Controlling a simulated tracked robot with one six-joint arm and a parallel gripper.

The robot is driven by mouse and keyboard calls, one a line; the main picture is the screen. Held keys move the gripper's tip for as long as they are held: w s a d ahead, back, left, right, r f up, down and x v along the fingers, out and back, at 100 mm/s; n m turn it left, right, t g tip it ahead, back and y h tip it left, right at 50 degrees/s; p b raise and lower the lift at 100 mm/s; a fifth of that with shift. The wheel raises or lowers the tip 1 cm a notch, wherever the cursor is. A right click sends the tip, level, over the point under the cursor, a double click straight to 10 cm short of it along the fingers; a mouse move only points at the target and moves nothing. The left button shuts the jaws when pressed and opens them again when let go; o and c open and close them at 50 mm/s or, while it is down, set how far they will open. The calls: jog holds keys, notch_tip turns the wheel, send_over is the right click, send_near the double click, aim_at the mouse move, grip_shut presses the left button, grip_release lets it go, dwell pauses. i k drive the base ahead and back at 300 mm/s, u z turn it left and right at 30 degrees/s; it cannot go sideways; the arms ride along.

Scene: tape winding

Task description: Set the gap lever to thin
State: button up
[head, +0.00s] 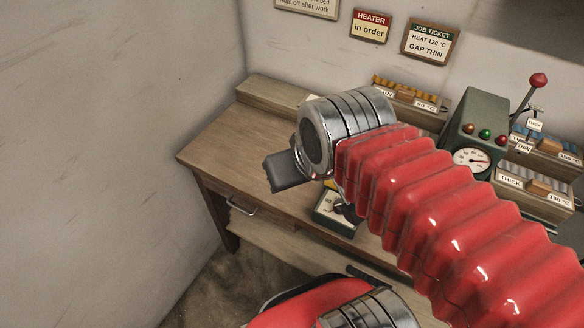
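The lever with a red knob (538,80) stands at the right, beside the green gauge box (478,118). Its rod tilts up and to the right. A THICK tag (535,124) and, below it, a THIN tag (524,147) sit by its base. The lever's pivot is partly hidden, so I cannot tell exactly which tag it is set at. A job ticket (430,42) on the wall reads HEAT 120 °C, GAP THIN. My gripper (283,172) is over the left part of the bench, well left of the lever. Its dark fingers are seen end-on and their gap is hidden.
The wooden bench (225,140) is clear at its left. Labelled racks (530,190) with blocks stand at the right. A HEATER sign (370,25) reads in order. My red arm crosses the bench's middle.

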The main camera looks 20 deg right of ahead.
aim_at(537, 82)
jog(key=z, duration=2.1)
